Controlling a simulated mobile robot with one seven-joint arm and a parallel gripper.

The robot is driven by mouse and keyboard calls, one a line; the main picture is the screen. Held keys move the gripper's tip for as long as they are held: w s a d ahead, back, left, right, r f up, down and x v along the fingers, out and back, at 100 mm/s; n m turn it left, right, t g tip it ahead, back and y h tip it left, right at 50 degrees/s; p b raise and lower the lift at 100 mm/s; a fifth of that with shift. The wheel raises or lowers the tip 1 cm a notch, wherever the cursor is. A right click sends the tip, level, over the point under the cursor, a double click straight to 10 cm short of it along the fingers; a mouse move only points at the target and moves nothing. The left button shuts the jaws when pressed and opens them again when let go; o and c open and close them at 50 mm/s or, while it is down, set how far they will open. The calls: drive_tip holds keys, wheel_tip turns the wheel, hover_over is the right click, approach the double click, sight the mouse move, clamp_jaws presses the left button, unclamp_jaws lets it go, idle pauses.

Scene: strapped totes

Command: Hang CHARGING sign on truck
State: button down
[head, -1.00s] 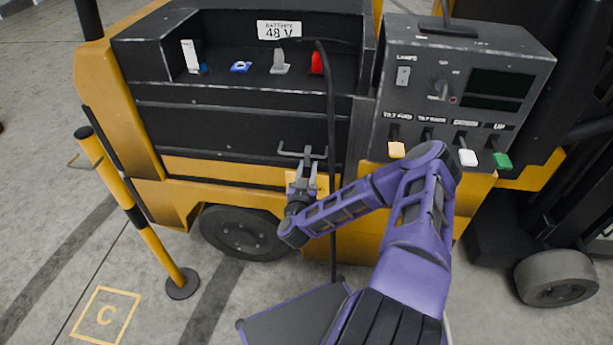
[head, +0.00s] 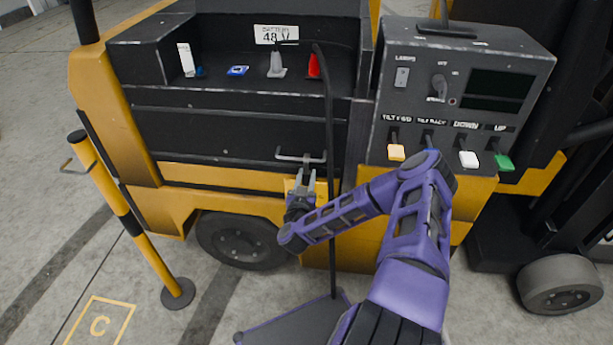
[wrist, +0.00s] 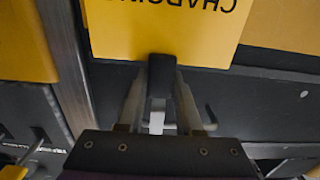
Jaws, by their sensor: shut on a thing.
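The yellow CHARGING sign (wrist: 165,28) fills the top of the wrist view, its black lettering upside down and cut off by the frame. My gripper (wrist: 160,85) is shut on a dark part at the sign's edge. In the head view my gripper (head: 306,175) is just below a grey bar handle (head: 300,156) on the truck's dark front panel. Only a yellow piece of the sign (head: 321,190) shows beside the gripper there; the rest is hidden. I cannot tell whether the sign touches the bar. The truck (head: 225,178) is yellow and black.
A black cable (head: 329,120) hangs down just right of the bar. A control box (head: 455,90) with levers stands to the right. A yellow-black post (head: 125,215) with a hook stands at left. An open bay with a battery label (head: 276,35) is above.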

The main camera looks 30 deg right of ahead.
drive_tip(key=c, duration=0.5)
unclamp_jaws()
drive_tip(key=shift+s, duration=0.1)
drive_tip(key=p+v, duration=0.3)
drive_tip(key=v, duration=1.4)
drive_tip(key=shift+s+a, duration=0.1)
drive_tip(key=shift+a, duration=0.05)
